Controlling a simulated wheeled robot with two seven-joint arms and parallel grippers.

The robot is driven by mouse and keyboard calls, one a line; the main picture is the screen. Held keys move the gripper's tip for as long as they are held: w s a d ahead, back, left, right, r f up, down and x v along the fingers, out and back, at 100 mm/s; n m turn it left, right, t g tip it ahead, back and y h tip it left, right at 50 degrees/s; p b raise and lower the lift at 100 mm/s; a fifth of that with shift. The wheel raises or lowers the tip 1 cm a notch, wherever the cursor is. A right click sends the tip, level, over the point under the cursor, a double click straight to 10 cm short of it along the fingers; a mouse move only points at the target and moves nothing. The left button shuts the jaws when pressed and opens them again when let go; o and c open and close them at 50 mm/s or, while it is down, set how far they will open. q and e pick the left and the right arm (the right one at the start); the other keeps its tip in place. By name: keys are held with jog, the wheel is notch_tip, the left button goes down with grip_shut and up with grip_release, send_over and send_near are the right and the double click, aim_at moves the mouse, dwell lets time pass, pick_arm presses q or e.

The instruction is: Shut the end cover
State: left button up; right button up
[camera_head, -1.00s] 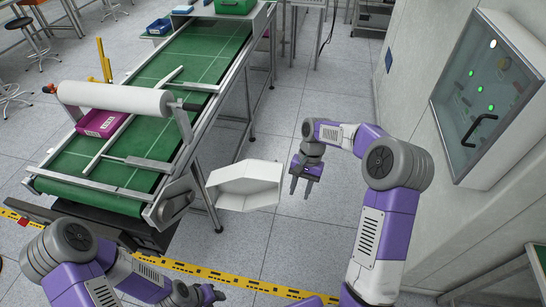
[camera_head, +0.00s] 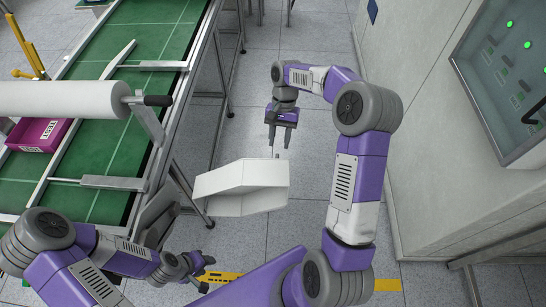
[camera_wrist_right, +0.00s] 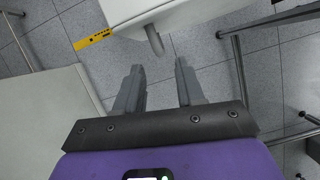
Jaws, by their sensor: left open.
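The end cover (camera_head: 240,187) is a white, angular panel, swung out from the near end of the conveyor frame into the aisle. In the right wrist view the white panel (camera_wrist_right: 165,12) with a short grey peg or handle (camera_wrist_right: 155,40) lies just past my fingertips. My right gripper (camera_head: 280,140) is open and empty just beyond the cover's far right edge; its parted fingers also show in the right wrist view (camera_wrist_right: 160,72). They look apart from the peg. My left gripper (camera_head: 208,272) is open and empty, low in front of the conveyor's end.
The green conveyor (camera_head: 125,90) with a white roller (camera_head: 60,100) and a magenta bin (camera_head: 38,134) is at left. A wall cabinet with green lights (camera_head: 510,80) is at right. Grey floor (camera_head: 310,180) is free between. Yellow tape (camera_head: 388,285) crosses the floor near me.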

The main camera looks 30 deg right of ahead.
jog(key=b+x, duration=0.2)
jog(key=x, duration=0.5)
jog(key=shift+s+f, duration=0.1)
jog(key=shift+f, duration=0.2)
grip_shut()
jog(key=shift+a, duration=0.1)
